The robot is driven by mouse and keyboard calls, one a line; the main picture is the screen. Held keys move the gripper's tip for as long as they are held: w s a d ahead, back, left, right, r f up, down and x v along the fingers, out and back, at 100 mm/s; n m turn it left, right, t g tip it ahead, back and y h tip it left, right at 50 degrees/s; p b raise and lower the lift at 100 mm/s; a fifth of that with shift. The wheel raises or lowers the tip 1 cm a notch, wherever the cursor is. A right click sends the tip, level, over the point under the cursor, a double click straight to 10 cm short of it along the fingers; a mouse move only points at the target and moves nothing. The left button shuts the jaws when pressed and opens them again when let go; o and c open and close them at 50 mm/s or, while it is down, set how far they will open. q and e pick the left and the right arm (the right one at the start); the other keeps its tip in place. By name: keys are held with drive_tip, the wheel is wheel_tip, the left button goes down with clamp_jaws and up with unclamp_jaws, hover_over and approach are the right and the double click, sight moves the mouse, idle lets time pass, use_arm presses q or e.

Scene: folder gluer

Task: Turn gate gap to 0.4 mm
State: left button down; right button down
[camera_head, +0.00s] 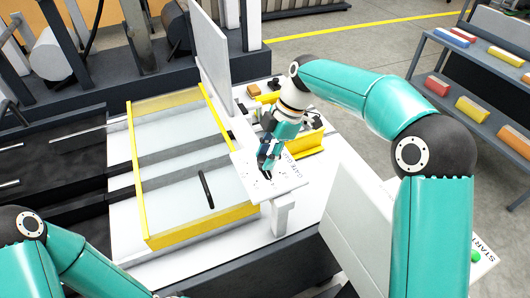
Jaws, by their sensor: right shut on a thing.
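The white gate gap panel (290,185) stands on a white post in the middle of the view, with the printed letters "GATE GAP" partly showing. My right gripper (266,168) is at the panel's face, pointing down at it, and is shut on the gate gap knob. The gripper covers the knob, so the knob's setting cannot be read. Small dark scale marks show on the panel around the fingers, too small to read. My left arm's links show at the bottom left, but the left gripper is out of view.
A clear guard with a yellow frame (141,190) and a black handle (206,190) lies left of the panel. A grey upright plate (210,50) stands behind. A box with a green START button (476,256) is at the lower right. A shelf (455,95) holds several coloured blocks.

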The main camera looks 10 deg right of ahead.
drive_tip(key=shift+a, duration=0.2)
idle(0.3)
drive_tip(key=c, duration=0.8)
unclamp_jaws()
drive_tip(key=shift+d, duration=0.1)
drive_tip(key=shift+v, duration=5.9)
